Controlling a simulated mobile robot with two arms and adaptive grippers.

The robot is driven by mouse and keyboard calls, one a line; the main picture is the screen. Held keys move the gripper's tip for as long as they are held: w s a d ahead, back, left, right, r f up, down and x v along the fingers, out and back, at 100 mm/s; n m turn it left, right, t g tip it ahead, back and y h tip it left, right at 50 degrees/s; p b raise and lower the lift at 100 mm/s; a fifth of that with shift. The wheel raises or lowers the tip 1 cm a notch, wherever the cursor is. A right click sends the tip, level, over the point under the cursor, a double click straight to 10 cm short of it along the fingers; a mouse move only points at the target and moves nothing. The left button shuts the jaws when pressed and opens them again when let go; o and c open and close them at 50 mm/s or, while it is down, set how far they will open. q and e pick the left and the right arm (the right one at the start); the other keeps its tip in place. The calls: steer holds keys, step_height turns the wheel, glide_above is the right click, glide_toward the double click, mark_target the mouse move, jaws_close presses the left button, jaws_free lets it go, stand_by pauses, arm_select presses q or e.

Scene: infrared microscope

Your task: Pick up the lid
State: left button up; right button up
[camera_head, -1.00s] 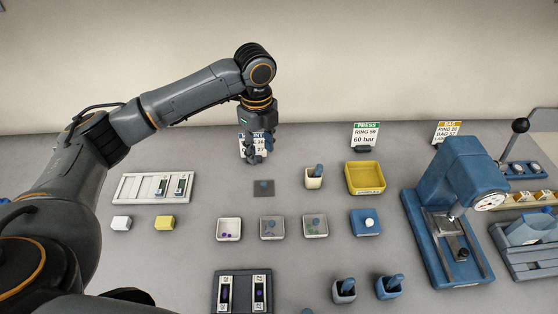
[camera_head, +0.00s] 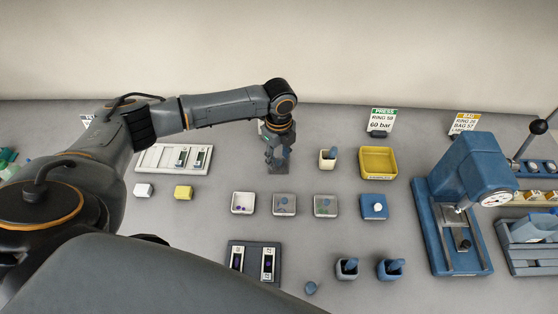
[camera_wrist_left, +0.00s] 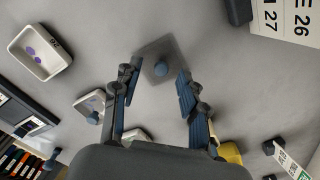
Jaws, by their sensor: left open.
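The lid is a clear, greyish square plate with a round blue knob. In the left wrist view the lid (camera_wrist_left: 160,50) lies flat on the table, its knob (camera_wrist_left: 161,69) between the fingers. In the head view the lid (camera_head: 279,171) is mostly hidden under my left gripper (camera_head: 276,163). My left gripper points down over it, open and empty; in the wrist view its fingers (camera_wrist_left: 158,72) stand on either side of the knob. I cannot tell how high the fingertips are above the table. My right gripper is not in view.
Small trays (camera_head: 243,203) stand in front of the lid, with a blue dish (camera_head: 373,206) to their right. A cream mortar (camera_head: 327,160) and yellow bin (camera_head: 378,163) stand right of the gripper. A slide rack (camera_head: 150,157) lies left, a blue press (camera_head: 450,230) far right.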

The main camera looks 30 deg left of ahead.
arm_select(q)
steer(key=shift+f, duration=0.85)
steer(key=c, duration=0.8)
steer(key=shift+c, duration=0.2)
steer(key=shift+r, duration=0.15)
